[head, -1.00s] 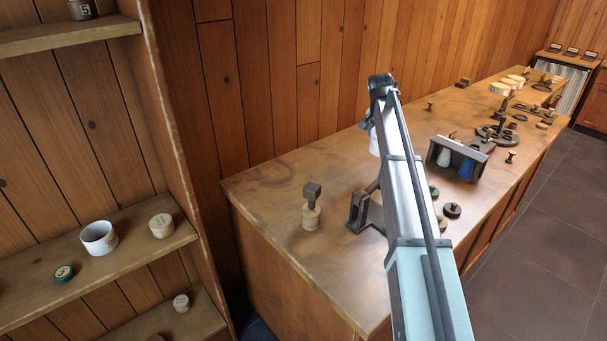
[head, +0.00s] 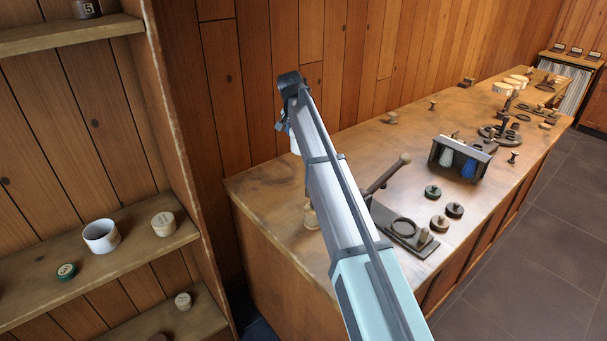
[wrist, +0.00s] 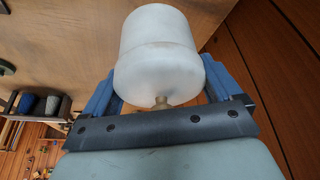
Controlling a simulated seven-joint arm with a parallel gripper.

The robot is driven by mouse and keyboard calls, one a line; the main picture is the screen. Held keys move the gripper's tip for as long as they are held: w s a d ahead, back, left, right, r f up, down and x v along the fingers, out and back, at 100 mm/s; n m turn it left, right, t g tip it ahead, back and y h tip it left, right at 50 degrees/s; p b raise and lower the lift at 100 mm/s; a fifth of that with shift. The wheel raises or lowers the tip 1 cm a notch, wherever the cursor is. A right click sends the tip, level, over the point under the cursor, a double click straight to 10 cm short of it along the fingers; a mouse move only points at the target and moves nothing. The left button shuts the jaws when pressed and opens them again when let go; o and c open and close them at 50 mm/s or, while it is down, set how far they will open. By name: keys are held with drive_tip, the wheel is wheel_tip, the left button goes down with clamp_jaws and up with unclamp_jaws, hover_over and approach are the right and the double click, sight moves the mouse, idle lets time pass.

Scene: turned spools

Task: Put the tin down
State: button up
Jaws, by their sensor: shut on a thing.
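A white cylindrical tin (wrist: 158,45) with a small brass-coloured knob fills the middle of the wrist view. My gripper (wrist: 160,82) is shut on it, with a blue finger on each side. In the head view a sliver of the white tin (head: 294,144) shows beside my gripper (head: 287,128), near the wooden wall and off the bench's back left part. My arm hides most of it. How high it is above the bench is hard to tell.
The bench (head: 265,185) has a clear left end. A lever press (head: 385,178) and several small round tins stand on it, with a rack (head: 461,158) of spools farther back. The shelf (head: 130,258) at left holds a white cup (head: 100,236) and small tins.

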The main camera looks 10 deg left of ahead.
drive_tip(key=shift+w+r, duration=0.1)
drive_tip(key=shift+w, duration=0.2)
drive_tip(key=shift+d+m, duration=0.1)
drive_tip(key=shift+m, duration=0.3)
drive_tip(key=shift+s, duration=0.1)
drive_tip(key=shift+f, duration=5.05)
drive_tip(key=shift+f, duration=0.1)
drive_tip(key=o, duration=1.7)
